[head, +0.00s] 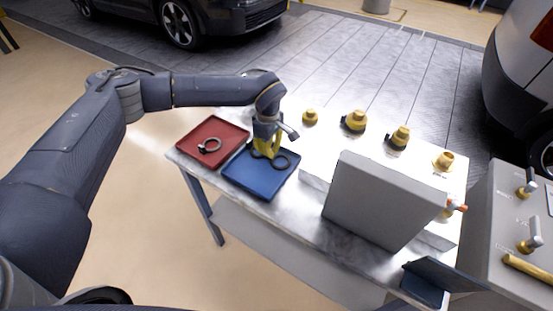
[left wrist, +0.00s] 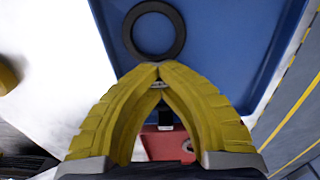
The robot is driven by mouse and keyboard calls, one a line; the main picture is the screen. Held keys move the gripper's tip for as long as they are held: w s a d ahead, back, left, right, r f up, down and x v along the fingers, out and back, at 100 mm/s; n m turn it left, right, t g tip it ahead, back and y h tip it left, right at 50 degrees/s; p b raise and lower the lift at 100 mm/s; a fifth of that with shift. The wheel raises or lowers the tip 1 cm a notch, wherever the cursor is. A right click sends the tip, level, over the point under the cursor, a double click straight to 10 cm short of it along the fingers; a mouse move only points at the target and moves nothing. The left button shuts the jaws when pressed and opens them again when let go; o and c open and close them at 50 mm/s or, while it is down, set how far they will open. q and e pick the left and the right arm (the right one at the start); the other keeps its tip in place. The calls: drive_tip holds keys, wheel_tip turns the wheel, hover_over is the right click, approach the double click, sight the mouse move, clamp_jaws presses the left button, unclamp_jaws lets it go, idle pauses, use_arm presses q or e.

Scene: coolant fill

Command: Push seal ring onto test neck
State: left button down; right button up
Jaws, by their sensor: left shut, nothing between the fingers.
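A black seal ring (head: 281,162) lies flat in the blue tray (head: 262,190); it also shows in the left wrist view (left wrist: 180,32), just beyond my fingertips. My left gripper (head: 266,156) points down over the blue tray beside the ring. Its yellow fingers are shut with their tips together (left wrist: 158,68), and hold nothing. Another dark curved shape shows by the fingertips in the head view, partly hidden. Several brass necks stand on the table; one is plain brass (head: 310,117), two have yellow and black parts (head: 354,122). I cannot tell which is the test neck. My right gripper is not in view.
A red tray (head: 190,151) holding a metal clamp ring (head: 209,146) lies left of the blue tray. A tall grey box (head: 380,200) stands at the table's front right. A grey panel with valves (head: 505,215) is at far right. Cars stand beyond.

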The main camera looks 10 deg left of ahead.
use_arm(q)
drive_tip(key=shift+r, duration=0.1)
drive_tip(key=shift+r, duration=2.9)
drive_tip(key=shift+r, duration=0.15)
